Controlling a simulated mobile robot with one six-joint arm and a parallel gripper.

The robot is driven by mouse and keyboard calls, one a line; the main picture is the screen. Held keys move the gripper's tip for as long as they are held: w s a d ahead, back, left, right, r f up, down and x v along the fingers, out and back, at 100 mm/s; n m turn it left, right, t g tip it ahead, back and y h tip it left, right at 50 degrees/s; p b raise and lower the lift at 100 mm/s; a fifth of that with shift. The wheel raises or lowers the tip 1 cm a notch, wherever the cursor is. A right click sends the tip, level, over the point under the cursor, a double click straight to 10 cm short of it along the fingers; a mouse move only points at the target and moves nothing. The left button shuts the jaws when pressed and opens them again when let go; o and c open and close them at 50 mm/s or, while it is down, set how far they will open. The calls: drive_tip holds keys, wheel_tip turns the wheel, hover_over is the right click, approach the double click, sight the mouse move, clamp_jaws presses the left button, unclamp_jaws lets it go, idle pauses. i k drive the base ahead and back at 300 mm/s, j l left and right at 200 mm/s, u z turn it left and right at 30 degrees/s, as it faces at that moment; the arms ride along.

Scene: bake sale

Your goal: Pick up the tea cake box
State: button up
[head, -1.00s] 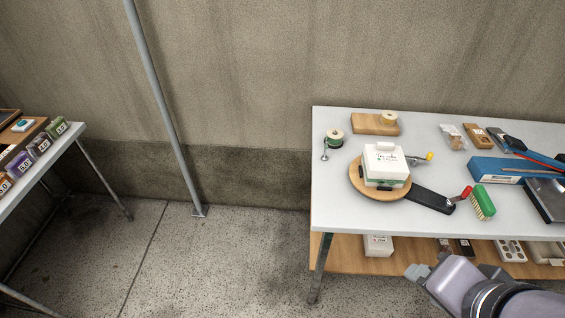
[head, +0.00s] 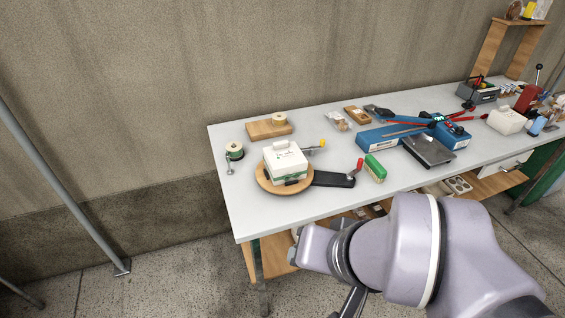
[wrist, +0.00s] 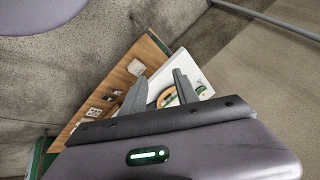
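The white tea cake box (head: 285,158), with dark writing on its lid and a green band low on its side, sits on a round wooden board (head: 262,183) near the table's left end. In the wrist view, my gripper (wrist: 160,78) is open, its two dark fingers apart with nothing held. Part of a round orange-brown thing, probably that board, shows beyond the fingers; I cannot make out the box clearly there. In the head view my arm fills the lower right, in front of the table, and my fingers are mostly hidden.
A black paddle with a red-handled tool (head: 357,168) and a green brush (head: 375,167) lie right of the board. Blue boxes (head: 375,138) lie farther right. A wooden shelf (wrist: 113,85) is below the tabletop.

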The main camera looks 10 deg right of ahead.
sight(284, 161)
drive_tip(key=i+j+u, duration=0.1)
drive_tip(key=i, duration=0.35)
drive_tip(key=i+j+u, duration=0.1)
drive_tip(key=i, duration=0.4)
drive_tip(key=j, duration=0.05)
